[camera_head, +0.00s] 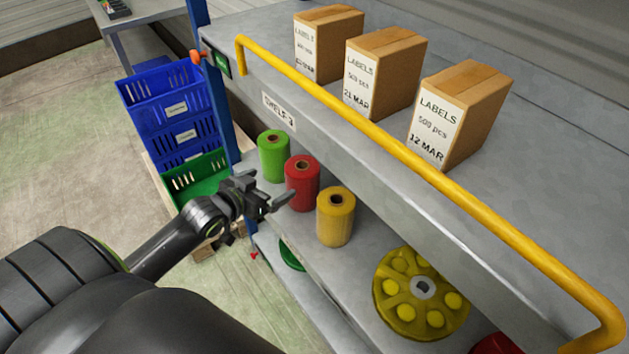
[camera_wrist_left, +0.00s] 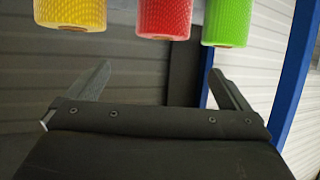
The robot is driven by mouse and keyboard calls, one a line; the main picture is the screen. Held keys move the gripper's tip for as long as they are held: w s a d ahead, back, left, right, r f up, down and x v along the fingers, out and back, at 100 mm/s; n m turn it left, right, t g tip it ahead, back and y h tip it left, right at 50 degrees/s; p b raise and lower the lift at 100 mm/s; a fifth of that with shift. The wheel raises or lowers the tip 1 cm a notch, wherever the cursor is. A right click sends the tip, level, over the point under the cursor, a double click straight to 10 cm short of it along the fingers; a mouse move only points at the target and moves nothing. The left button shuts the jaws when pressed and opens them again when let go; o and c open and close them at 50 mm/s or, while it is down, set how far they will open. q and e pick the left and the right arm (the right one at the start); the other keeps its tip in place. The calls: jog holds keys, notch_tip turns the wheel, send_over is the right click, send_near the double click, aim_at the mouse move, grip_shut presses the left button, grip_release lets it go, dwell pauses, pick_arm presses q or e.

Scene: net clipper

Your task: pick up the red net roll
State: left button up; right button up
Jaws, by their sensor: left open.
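The red net roll (camera_head: 302,183) stands upright on the shelf's middle level, between the green net roll (camera_head: 274,155) and the yellow net roll (camera_head: 335,217). My left gripper (camera_head: 268,187) is open and empty, in front of the shelf, just short of the red and green rolls. In the left wrist view the fingers of my left gripper (camera_wrist_left: 160,75) are spread wide with nothing between them. The red roll (camera_wrist_left: 168,17) shows at the top middle there, apart from the fingers, with the yellow roll (camera_wrist_left: 71,12) to its left and the green roll (camera_wrist_left: 229,20) to its right.
A yellow rail (camera_head: 400,163) runs along the front of the upper shelf, above the rolls. Three label boxes (camera_head: 459,115) stand on that shelf. A yellow reel (camera_head: 421,293) lies at the lower right. Blue crates (camera_head: 178,115) and a green crate (camera_head: 205,185) are stacked left of a blue post.

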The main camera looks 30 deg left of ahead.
pick_arm(q)
send_near(297, 169)
jog(key=w, duration=0.1)
jog(key=x, duration=0.3)
jog(key=b+x, duration=0.1)
jog(key=x, duration=0.2)
jog(key=shift+w+d+f, duration=0.15)
jog(key=shift+d+f, duration=0.1)
jog(key=shift+b+x, duration=0.35)
jog(key=shift+x, duration=2.1)
jog(key=shift+a+f, duration=0.1)
pick_arm(e)
jog(key=shift+s+a+f, duration=0.15)
jog(key=shift+f, duration=0.35)
jog(key=shift+s+a+f, duration=0.1)
jog(key=shift+a+f, duration=0.05)
jog(key=shift+f, duration=0.35)
pick_arm(q)
jog(key=c, duration=1.2)
jog(key=shift+c, duration=0.9)
pick_arm(e)
jog(key=shift+a, duration=0.15)
